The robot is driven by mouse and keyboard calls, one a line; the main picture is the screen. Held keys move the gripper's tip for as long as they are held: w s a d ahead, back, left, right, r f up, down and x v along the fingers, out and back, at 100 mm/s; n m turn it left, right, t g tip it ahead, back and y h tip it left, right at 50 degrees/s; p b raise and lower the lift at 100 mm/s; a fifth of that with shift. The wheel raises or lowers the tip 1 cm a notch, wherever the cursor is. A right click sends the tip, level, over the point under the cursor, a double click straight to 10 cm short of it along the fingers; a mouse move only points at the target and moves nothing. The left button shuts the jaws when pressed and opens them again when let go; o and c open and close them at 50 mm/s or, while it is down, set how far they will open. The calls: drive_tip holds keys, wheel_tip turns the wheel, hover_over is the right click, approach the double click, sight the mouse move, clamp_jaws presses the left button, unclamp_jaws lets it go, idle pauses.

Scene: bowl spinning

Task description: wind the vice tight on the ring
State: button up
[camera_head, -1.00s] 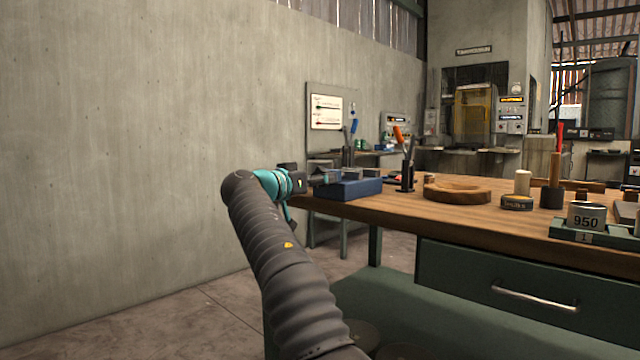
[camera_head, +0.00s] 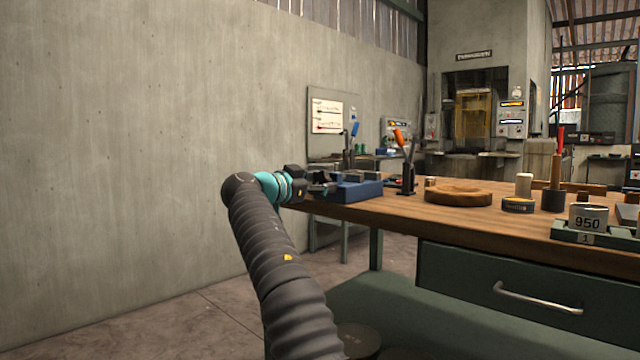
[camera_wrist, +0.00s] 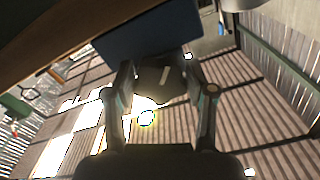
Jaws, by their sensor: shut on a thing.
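The blue vice (camera_head: 350,190) sits at the left end of the wooden bench, with grey jaw parts on top. In the wrist view its blue body (camera_wrist: 150,32) fills the top middle. My gripper (camera_head: 318,188) is at the vice's left end, beyond the bench edge. In the wrist view my gripper (camera_wrist: 160,80) has its two fingers on either side of a dark handle (camera_wrist: 152,90) with a pale mark, below the blue body, and is shut on it. I cannot make out a ring between the vice jaws.
On the bench (camera_head: 400,212) stand a holder with an orange-handled tool (camera_head: 407,178), a round wooden piece (camera_head: 458,196), a flat tin (camera_head: 517,205) and a can marked 950 (camera_head: 588,217). A concrete wall (camera_head: 140,140) lies to the left, with open floor between.

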drive_tip(key=shift+f, duration=0.15)
drive_tip(key=o, duration=1.2)
drive_tip(key=shift+c, duration=0.2)
drive_tip(key=v, duration=1.2)
